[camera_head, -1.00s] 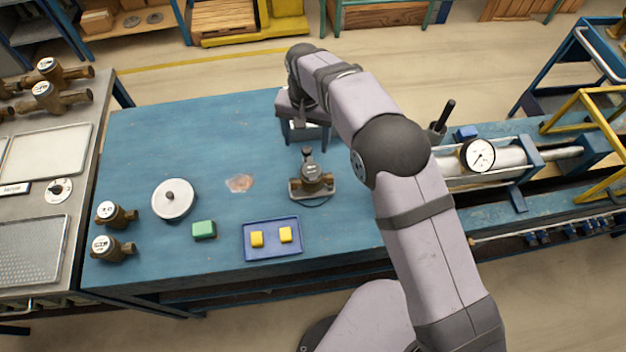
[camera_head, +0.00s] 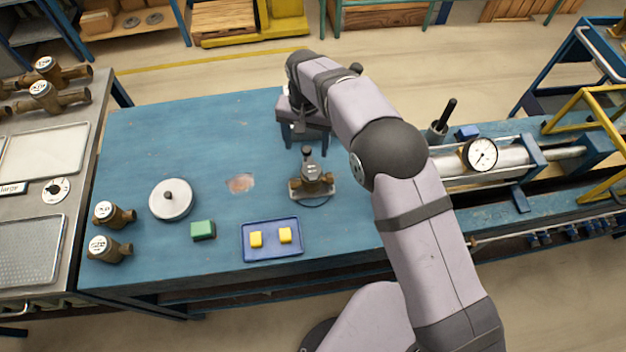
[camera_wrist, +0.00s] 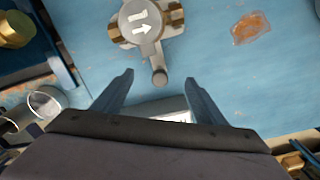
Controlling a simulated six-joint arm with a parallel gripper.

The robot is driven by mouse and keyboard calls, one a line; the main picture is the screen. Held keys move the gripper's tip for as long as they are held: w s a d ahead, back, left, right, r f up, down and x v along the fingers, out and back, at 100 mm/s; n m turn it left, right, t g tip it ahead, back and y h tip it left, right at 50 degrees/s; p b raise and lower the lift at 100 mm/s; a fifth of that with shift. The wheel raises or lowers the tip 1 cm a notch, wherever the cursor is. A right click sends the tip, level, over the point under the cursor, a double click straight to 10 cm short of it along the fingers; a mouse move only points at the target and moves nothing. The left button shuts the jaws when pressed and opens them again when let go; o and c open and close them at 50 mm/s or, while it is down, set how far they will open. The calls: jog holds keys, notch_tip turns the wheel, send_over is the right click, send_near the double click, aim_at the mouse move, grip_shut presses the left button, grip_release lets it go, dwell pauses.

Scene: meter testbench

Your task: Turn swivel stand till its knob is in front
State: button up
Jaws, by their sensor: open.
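The swivel stand (camera_head: 313,193) sits on the blue bench and bears a brass meter body with a grey round top. Its upright knob (camera_head: 307,152) is on the far side of the stand in the head view. In the wrist view the stand's top (camera_wrist: 142,20) has white arrow marks, and the knob (camera_wrist: 159,77) points down toward me. My gripper (camera_head: 305,142) is just behind the stand, pointing down. In the wrist view my gripper (camera_wrist: 158,78) is open, its two fingers either side of the knob with gaps. Height and contact are hard to tell.
A blue tray (camera_head: 272,255) with two yellow blocks lies in front of the stand. A green block (camera_head: 203,230), a grey knobbed disc (camera_head: 171,201) and two brass meters are to the left. A cylinder rig with a dial gauge (camera_head: 481,154) stands right. Bench around the stand is mostly clear.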

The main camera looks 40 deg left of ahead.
jog(key=c, duration=0.5)
jog(key=shift+o, duration=0.2)
jog(key=shift+w+d, duration=0.1)
jog(key=shift+w+d, duration=0.4)
jog(key=shift+d, duration=0.1)
jog(key=shift+w+d, duration=0.1)
jog(key=shift+d, duration=0.1)
